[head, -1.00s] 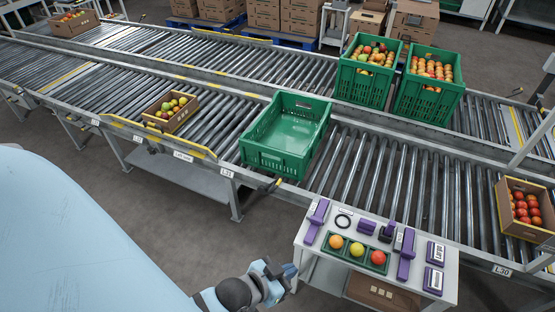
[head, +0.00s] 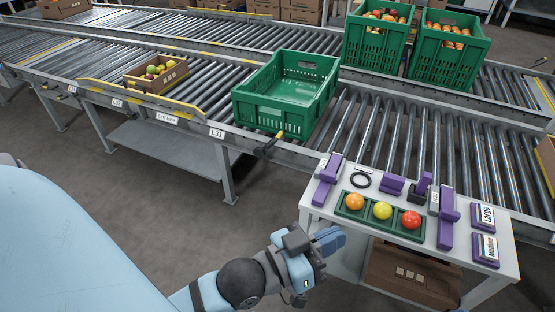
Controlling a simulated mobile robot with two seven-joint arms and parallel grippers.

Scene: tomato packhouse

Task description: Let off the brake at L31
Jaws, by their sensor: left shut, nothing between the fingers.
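The L31 label (head: 217,132) is on the front rail of the near roller conveyor. Just right of it a brake lever (head: 267,147) with a dark grip and a yellow part sticks out from the rail, below the front of an empty green crate (head: 285,95). My left gripper (head: 338,240) is shut and empty. It is low in the picture, beside the left end of the small white table, to the right of and nearer than the lever, and apart from it. My right gripper is out of view.
The white table (head: 475,262) holds purple tools, a black ring and a green tray (head: 350,212) with three fruits. Two full green crates (head: 445,60) stand on the far conveyor. A cardboard box of fruit (head: 155,75) stands further left. Floor left of the table is clear.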

